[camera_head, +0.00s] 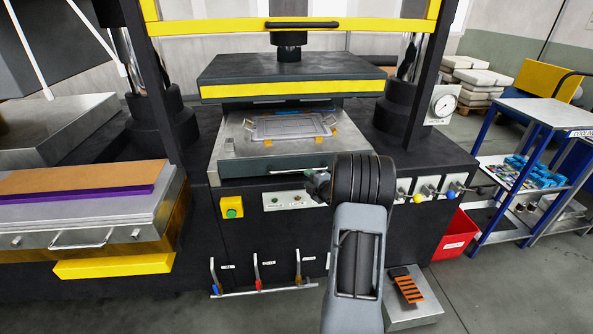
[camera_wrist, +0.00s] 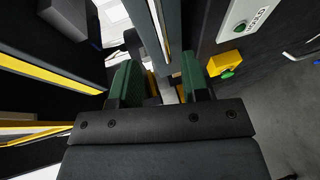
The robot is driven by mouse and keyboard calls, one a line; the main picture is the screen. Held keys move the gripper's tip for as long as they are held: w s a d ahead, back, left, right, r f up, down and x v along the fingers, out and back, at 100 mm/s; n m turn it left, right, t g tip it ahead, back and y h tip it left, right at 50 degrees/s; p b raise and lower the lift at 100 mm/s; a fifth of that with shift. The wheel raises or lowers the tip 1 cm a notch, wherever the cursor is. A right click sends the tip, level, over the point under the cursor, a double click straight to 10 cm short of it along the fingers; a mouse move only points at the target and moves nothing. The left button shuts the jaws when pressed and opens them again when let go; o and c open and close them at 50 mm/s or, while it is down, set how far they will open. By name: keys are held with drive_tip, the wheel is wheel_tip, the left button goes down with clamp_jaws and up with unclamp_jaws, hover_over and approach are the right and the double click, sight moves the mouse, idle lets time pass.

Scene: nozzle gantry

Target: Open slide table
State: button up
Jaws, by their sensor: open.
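The slide table (camera_head: 232,148) is a metal plate with a dark front edge, under the raised upper platen (camera_head: 290,72) of the press. A grey framed plate (camera_head: 290,126) with orange tabs lies on it. My gripper (camera_head: 316,180) is at the right part of the table's front edge, largely hidden behind my wrist in the head view. In the wrist view its two green-padded jaws (camera_wrist: 160,88) are apart. A dark bar-like edge and a pale metal piece show between and beyond them. I cannot tell whether the jaws touch anything.
A green button on a yellow box (camera_head: 232,207) and a small control panel (camera_head: 292,200) sit below the table. Coloured levers (camera_head: 257,275) stand lower down. A metal side table (camera_head: 80,230) is at left; a red bin (camera_head: 456,236) and blue-framed cart (camera_head: 530,150) are at right.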

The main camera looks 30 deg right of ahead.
sight(298, 171)
drive_tip(key=w, duration=0.3)
drive_tip(key=w+f+p, duration=0.1)
drive_tip(key=w, duration=0.5)
drive_tip(key=shift+w+d+f+p, duration=0.15)
drive_tip(key=shift+d+f+p, duration=0.05)
drive_tip(key=shift+f+p, duration=0.2)
clamp_jaws()
drive_tip(key=shift+a, duration=0.1)
